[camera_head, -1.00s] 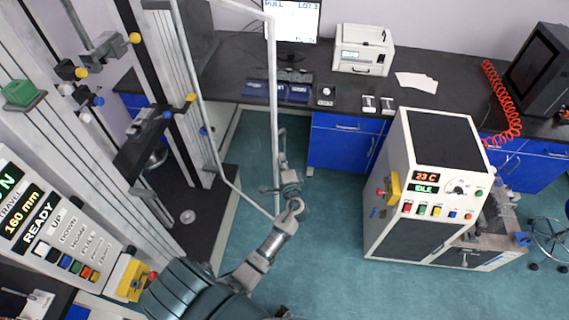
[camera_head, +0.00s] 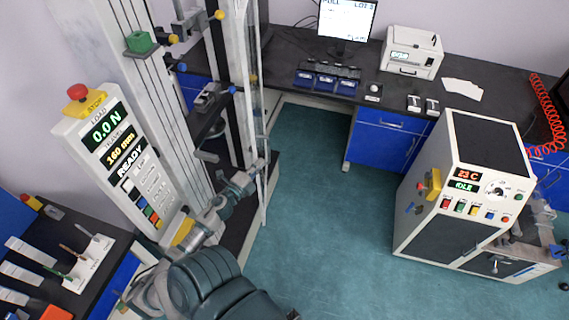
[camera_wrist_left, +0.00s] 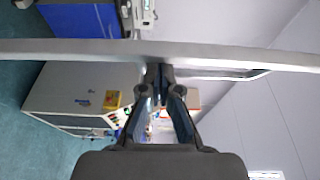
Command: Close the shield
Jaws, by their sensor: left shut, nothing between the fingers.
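The shield (camera_head: 264,205) is a clear panel in a thin light metal frame. In the head view it stands almost edge-on, close beside the test machine's columns (camera_head: 215,70). Its frame bar (camera_wrist_left: 90,49) runs across the wrist view, with a handle loop (camera_wrist_left: 225,75) along it. My left gripper (camera_head: 260,168) is at the shield's outer edge, its jaws shut with nothing between them. In the wrist view its fingertips (camera_wrist_left: 159,76) are right at the frame bar; I cannot tell if they touch it. My right gripper is not in view.
The machine's control panel (camera_head: 118,160) with an emergency stop stands left of my left arm. A white rheometer cabinet (camera_head: 465,195) stands at the right. A dark bench (camera_head: 300,45) with monitor and printer runs along the back. The teal floor between is clear.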

